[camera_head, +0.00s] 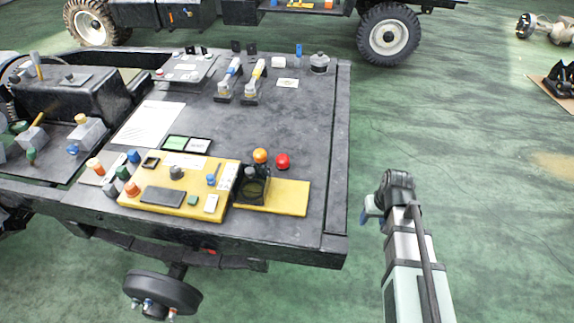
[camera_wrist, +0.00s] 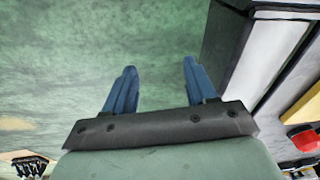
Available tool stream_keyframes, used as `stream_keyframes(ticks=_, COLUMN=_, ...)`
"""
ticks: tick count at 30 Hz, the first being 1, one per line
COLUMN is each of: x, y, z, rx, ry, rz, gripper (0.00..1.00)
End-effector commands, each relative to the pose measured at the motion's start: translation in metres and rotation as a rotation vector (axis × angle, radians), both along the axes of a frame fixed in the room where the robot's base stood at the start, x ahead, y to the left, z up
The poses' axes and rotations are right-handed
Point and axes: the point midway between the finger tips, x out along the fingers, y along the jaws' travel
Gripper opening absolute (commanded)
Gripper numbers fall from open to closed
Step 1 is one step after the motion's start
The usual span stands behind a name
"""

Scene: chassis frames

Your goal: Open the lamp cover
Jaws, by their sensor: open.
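A yellow panel (camera_head: 285,197) lies near the front edge of the dark chassis deck. On it stands a small dark box-like housing (camera_head: 252,187) with a dark upper part, which may be the lamp cover; I cannot tell for sure, nor whether it is open or shut. An orange ball-shaped knob (camera_head: 260,156) and a red one (camera_head: 282,161) are right behind it. My gripper (camera_head: 368,213) is off the right edge of the deck, apart from everything. In the wrist view its two blue fingers (camera_wrist: 158,72) are spread and empty over the green floor.
A larger yellow control box (camera_head: 178,188) with knobs and buttons adjoins on the left. Two yellow-handled or blue-handled levers (camera_head: 240,80) stand at the back. A raised rail (camera_head: 340,150) runs along the deck's right side. The right middle of the deck is clear.

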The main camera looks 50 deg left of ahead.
Motion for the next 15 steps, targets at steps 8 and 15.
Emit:
stream_keyframes(ticks=8, x=-0.058, y=0.106, z=0.084, rx=0.092, ry=-0.064, rz=0.210, gripper=0.56)
stream_keyframes(ticks=15, x=-0.131, y=0.178, z=0.156, rx=0.168, ry=-0.104, rz=0.385, gripper=0.56)
